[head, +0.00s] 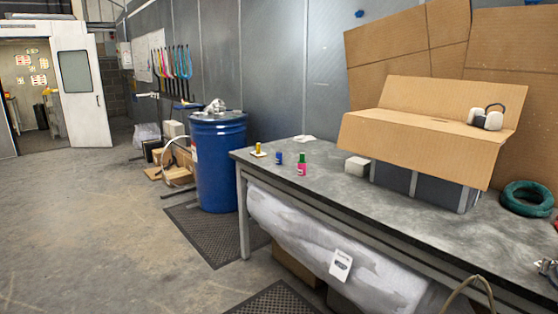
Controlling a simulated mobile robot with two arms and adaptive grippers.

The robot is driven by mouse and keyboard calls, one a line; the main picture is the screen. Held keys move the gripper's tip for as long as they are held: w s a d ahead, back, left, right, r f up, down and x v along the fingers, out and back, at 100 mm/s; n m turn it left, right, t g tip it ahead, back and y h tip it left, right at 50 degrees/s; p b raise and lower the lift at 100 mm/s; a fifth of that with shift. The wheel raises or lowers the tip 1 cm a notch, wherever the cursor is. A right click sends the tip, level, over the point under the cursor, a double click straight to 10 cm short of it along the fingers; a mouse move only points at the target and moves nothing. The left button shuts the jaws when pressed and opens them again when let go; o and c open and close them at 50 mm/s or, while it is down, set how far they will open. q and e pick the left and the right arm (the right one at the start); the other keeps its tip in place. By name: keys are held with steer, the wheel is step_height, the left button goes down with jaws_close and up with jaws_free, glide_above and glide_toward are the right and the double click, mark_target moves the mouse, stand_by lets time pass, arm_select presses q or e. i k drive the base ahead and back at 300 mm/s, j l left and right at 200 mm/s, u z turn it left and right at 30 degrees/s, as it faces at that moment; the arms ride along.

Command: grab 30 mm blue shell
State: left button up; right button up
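A small blue cylinder-like piece (279,158), which looks like the blue shell, stands on the grey workbench (330,188) near its far left end. Its size cannot be read at this distance. A small yellow piece (258,149) stands to its left. A piece with a green top and a pink lower part (302,165) stands to its right, a little nearer. The blue piece stands apart from both, and nothing covers it. Neither of my grippers is in view.
A whitish block (357,167) and an open cardboard box (410,140) on a dark crate sit on the bench. Ear defenders (486,117) lie on the cardboard; a green coil (527,198) lies at right. A blue drum (218,165) stands by the bench.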

mark_target(278, 155)
steer(key=i+j+u, duration=0.1)
steer(key=i+u, duration=0.4)
steer(key=i, duration=0.7)
steer(key=i+z, duration=0.15)
steer(key=i, duration=0.35)
steer(key=i+j+z, duration=0.1)
steer(key=i, duration=0.35)
steer(key=i+j+z, duration=0.15)
steer(key=i, duration=0.35)
steer(key=i+j+z, duration=0.15)
steer(key=i, duration=0.3)
steer(key=j, duration=0.15)
